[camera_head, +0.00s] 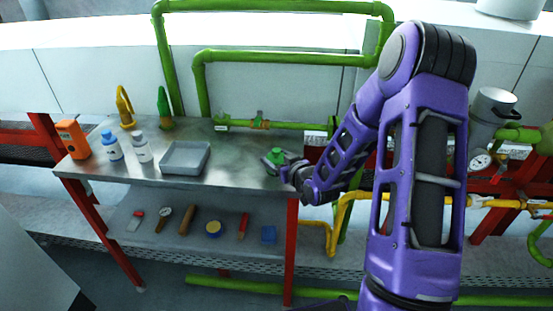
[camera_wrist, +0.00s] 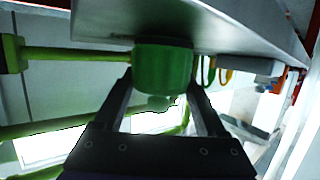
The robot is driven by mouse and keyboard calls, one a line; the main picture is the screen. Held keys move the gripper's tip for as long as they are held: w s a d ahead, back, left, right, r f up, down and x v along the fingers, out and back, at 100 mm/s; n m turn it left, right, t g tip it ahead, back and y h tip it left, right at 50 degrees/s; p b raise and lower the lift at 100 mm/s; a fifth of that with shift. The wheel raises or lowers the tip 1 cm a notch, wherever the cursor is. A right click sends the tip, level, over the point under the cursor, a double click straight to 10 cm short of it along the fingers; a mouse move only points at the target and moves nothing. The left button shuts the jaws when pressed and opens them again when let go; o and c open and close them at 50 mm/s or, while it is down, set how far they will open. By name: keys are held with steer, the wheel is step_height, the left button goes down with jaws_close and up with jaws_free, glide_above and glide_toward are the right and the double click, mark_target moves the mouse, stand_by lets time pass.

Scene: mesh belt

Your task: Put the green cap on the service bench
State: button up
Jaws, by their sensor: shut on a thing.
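The green cap (camera_head: 275,155) is at the right end of the service bench (camera_head: 235,172), a metal-topped table with red legs. My gripper (camera_head: 279,161) is shut on the cap and reaches in from the right, low over the bench top. In the wrist view, the cap (camera_wrist: 163,68) sits between the two fingers (camera_wrist: 162,82), and the grey bench top (camera_wrist: 215,25) appears above it, the view being upside down. The cap looks very close to the bench top; whether it touches is hard to tell.
Bare bench lies between tray and cap. Green pipes (camera_head: 275,57) run behind. Several tools lie on the lower shelf (camera_head: 170,212).

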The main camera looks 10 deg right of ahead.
steer(key=shift+f, duration=0.15)
steer(key=o, duration=1.3)
steer(key=shift+s+d+r, duration=0.1)
steer(key=shift+s+r, duration=0.1)
steer(key=shift+r, duration=0.05)
steer(key=v, duration=1.1)
steer(key=shift+s, duration=0.25)
